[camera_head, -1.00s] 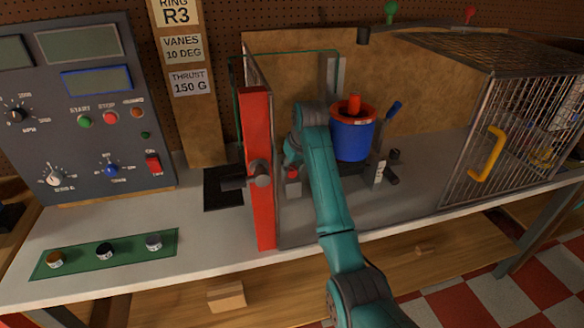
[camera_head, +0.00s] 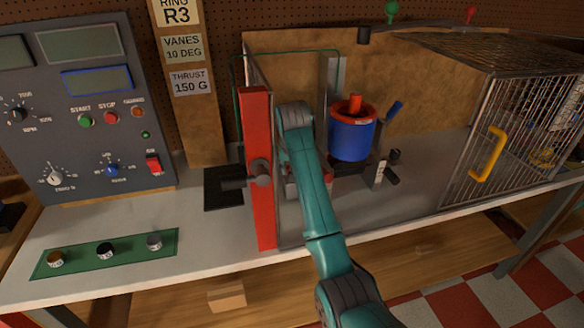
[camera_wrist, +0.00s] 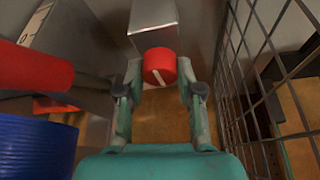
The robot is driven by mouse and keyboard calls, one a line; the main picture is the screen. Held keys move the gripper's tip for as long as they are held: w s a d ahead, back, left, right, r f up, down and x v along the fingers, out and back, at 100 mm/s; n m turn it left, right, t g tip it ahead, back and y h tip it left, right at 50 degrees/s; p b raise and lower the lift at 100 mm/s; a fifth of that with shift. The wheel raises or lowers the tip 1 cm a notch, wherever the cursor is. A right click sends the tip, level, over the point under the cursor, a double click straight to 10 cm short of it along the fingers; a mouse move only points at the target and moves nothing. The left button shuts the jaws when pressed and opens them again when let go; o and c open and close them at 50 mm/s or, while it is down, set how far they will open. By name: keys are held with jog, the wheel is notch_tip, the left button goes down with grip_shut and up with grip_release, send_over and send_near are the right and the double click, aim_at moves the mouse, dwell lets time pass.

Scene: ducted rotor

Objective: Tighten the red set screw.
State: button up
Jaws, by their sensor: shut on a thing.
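The red set screw (camera_wrist: 159,66) is a round red head with a white line across it, at the end of a grey metal block (camera_wrist: 153,22) in the wrist view. The line runs at a slant. My gripper (camera_wrist: 160,80) is shut on the screw, with one finger on each side of it. In the head view my arm hides the gripper's fingertips and most of the screw's area. The blue ring (camera_head: 350,138) with its orange-red rim stands just right of my arm. Its blue wall also shows at the lower left of the wrist view (camera_wrist: 35,150).
A red cylinder (camera_wrist: 35,68) lies close left of my gripper in the wrist view. A wire-mesh guard (camera_wrist: 262,75) is close on the right. In the head view, a red upright (camera_head: 257,165) stands left of my arm and a cage with a yellow handle (camera_head: 488,154) stands at right.

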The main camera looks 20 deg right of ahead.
jog(key=shift+m, duration=0.4)
jog(key=o, duration=1.2)
jog(key=shift+c, duration=0.2)
jog(key=shift+r, duration=0.1)
jog(key=v, duration=0.7)
jog(key=shift+s+a, duration=0.1)
jog(key=shift+s, duration=0.1)
